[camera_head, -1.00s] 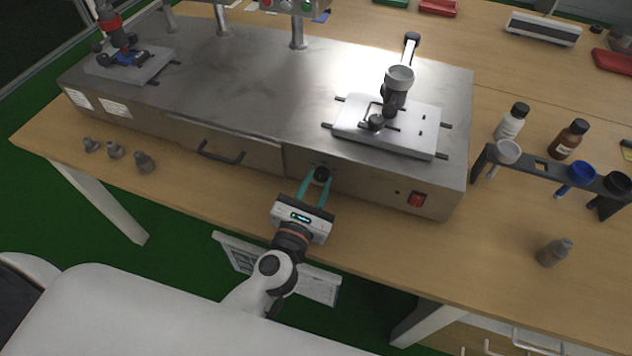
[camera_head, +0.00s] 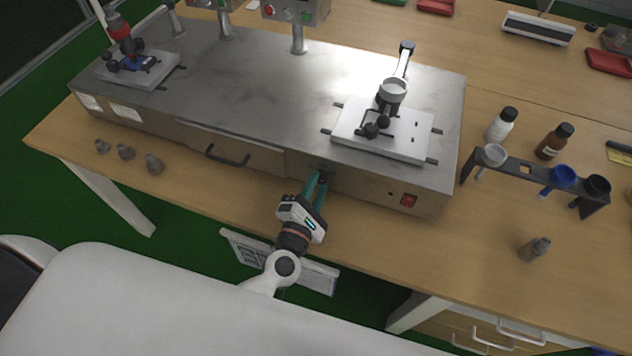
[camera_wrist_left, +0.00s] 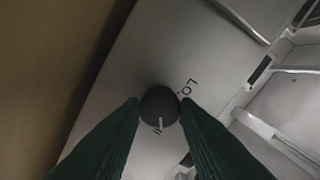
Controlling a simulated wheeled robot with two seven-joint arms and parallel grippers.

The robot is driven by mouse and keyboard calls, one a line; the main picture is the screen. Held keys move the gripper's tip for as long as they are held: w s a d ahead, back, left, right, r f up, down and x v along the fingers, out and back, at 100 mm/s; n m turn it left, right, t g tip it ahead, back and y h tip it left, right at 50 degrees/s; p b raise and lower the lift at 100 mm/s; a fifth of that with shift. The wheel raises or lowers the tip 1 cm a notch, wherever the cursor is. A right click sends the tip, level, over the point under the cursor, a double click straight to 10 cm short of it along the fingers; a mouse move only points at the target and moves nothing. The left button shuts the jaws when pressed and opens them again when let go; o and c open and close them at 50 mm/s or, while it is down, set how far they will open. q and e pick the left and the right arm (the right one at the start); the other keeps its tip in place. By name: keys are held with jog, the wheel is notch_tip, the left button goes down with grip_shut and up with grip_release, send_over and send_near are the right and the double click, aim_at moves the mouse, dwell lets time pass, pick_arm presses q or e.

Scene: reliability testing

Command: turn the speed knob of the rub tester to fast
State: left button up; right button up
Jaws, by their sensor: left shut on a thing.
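The rub tester (camera_head: 255,90) is a long grey metal machine on the wooden table. Its round black speed knob (camera_wrist_left: 160,104) is on the front panel and shows between the fingers in the left wrist view. A white pointer mark on the knob points down in that view; a "Lo" label (camera_wrist_left: 188,87) is printed at its upper right. Another marking beside the pointer is too small to read surely. My left gripper (camera_head: 320,180) is shut on the knob, its teal fingers on either side. The knob is mostly hidden by the fingers in the head view. My right gripper is not in view.
A red power switch (camera_head: 408,200) is right of the knob, and a black drawer handle (camera_head: 226,156) is left. A dark rack (camera_head: 530,172) and bottles are at the right.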

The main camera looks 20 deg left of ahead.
pick_arm(q)
jog(key=shift+r+m+p, duration=0.1)
jog(key=shift+m+p, duration=0.2)
jog(key=shift+m, duration=0.3)
jog(key=o, duration=1)
jog(key=shift+w, duration=0.1)
jog(key=shift+c, duration=0.2)
jog(key=s+b, duration=0.2)
jog(key=s, duration=1)
jog(key=shift+a, duration=0.2)
